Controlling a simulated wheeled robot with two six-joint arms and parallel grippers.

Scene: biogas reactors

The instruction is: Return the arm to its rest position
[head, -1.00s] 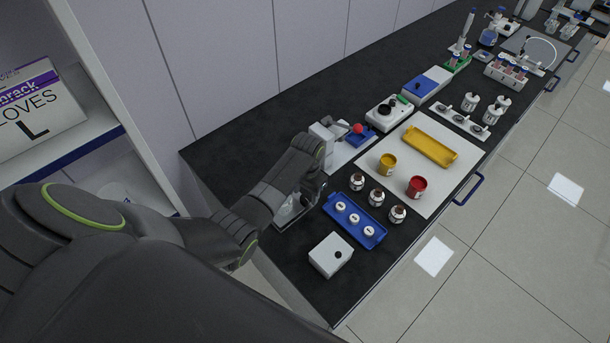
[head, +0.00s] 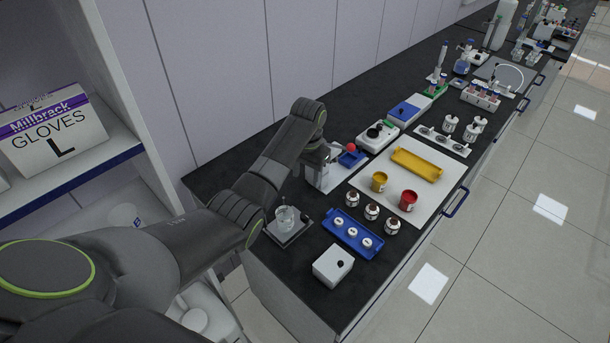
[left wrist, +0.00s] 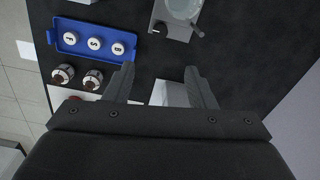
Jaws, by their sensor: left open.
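My left arm comes in from the left in the head view and bends over the bench. Its gripper (head: 318,153) points down near the white stand device (head: 324,176), partly hidden by the arm. In the left wrist view the two fingers of my left gripper (left wrist: 160,88) are spread apart with nothing between them. Below them lie the dark worktop and part of a white block (left wrist: 172,94). My right gripper does not show.
A glass beaker (head: 285,218) stands on a plate device near the arm. A blue tray (head: 352,234) with white caps, brown-topped jars (head: 372,211), a white box (head: 333,265) and a yellow tray (head: 416,165) are to the right. A glove box (head: 52,132) sits on the left shelf.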

